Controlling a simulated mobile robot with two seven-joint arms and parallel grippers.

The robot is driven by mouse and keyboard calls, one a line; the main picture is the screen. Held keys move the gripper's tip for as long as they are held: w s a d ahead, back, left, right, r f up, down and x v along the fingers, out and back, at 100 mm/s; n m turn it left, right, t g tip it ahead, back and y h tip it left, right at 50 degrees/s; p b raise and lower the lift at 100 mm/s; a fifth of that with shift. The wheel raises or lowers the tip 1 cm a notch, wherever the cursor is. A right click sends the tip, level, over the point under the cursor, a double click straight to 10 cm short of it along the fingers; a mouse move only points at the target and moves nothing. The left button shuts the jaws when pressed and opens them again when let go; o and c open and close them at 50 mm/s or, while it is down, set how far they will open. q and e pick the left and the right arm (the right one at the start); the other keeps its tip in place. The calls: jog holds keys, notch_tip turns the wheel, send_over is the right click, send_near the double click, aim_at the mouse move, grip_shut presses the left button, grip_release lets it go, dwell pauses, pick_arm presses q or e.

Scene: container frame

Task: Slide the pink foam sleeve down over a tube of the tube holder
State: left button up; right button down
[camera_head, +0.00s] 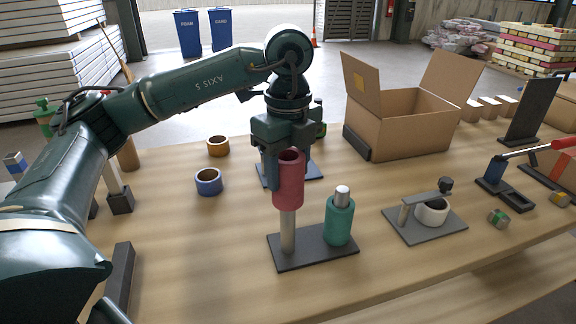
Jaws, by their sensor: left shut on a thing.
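The tube holder (290,257) is a dark flat base with two upright metal tubes near the front middle of the table. My left gripper (289,168) points down and is shut on the pink foam sleeve (289,190). The sleeve is upright above the left tube (288,232), whose lower part shows below it. The sleeve's lower end appears to be around the tube's top, which is hidden. A green sleeve (340,222) sits around the right tube, with the metal tip (342,194) showing above it. My right gripper is not in view.
A grey plate with a clamp and white ring (431,213) stands to the right. An open cardboard box (400,133) is behind. The table's front left is mostly clear.

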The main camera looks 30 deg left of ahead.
aim_at(288, 215)
pick_arm(q)
jog(key=shift+f, duration=0.3)
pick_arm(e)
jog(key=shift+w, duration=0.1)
pick_arm(q)
jog(key=shift+f+b, duration=0.95)
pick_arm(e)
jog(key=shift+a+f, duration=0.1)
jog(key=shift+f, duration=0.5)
pick_arm(q)
jog(key=shift+f+b, duration=0.9)
jog(key=shift+f, duration=0.3)
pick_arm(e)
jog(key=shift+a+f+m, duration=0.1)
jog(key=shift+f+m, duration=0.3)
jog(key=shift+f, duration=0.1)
pick_arm(q)
jog(key=shift+f+b, duration=0.4)
jog(key=shift+f, duration=0.1)
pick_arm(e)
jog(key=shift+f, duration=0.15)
pick_arm(q)
jog(key=shift+f, duration=0.35)
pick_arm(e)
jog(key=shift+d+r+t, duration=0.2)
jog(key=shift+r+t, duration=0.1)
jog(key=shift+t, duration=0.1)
